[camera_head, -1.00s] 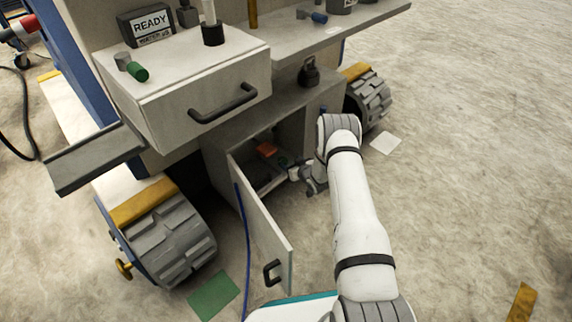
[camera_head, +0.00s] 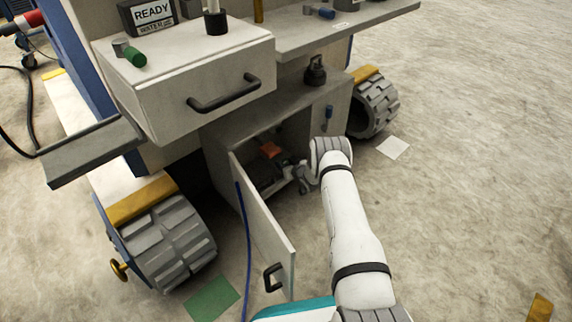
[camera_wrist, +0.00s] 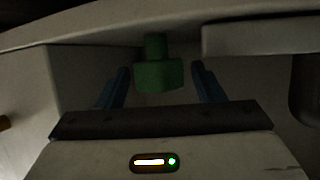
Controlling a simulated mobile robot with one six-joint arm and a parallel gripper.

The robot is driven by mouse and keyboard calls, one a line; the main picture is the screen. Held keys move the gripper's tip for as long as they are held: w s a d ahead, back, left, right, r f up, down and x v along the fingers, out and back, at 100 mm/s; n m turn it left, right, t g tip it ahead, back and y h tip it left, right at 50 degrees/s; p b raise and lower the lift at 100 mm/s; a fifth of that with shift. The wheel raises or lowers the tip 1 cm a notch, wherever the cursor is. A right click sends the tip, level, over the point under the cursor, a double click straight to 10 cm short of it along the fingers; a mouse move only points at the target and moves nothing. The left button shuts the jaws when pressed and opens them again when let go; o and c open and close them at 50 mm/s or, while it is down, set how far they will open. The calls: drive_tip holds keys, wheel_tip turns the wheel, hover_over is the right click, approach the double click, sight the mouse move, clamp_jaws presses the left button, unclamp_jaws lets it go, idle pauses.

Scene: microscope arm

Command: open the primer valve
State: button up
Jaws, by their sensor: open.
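A green knob (camera_wrist: 158,75) on a short green stem shows in the wrist view, in a dark space below a pale panel. My gripper (camera_wrist: 160,88) is open, with one blue finger on each side of the knob and a gap to each. In the head view my gripper (camera_head: 302,178) reaches into the open lower cabinet, and the green knob is hidden there. An orange piece (camera_head: 270,150) sits inside the cabinet, left of my gripper. No label shows which part is the primer valve.
The cabinet door (camera_head: 265,230) stands open left of my arm. A drawer with a black handle (camera_head: 225,95) juts out above. A treaded wheel (camera_head: 375,105) is at right. A pale panel (camera_wrist: 262,38) is close above my right finger. Open floor lies right.

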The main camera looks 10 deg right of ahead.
drive_tip(key=shift+c, duration=0.3)
drive_tip(key=c, duration=0.9)
drive_tip(key=shift+a, duration=0.35)
drive_tip(key=shift+d+n+y, duration=0.25)
drive_tip(key=shift+n+y, duration=0.05)
drive_tip(key=shift+d+n+g+y, duration=0.1)
drive_tip(key=shift+n+g+y, duration=0.3)
drive_tip(key=shift+n+y, duration=0.45)
drive_tip(key=shift+n+g+y, duration=1.4)
drive_tip(key=shift+n+y, duration=0.25)
drive_tip(key=shift+n, duration=0.1)
drive_tip(key=shift+s+f, duration=0.1)
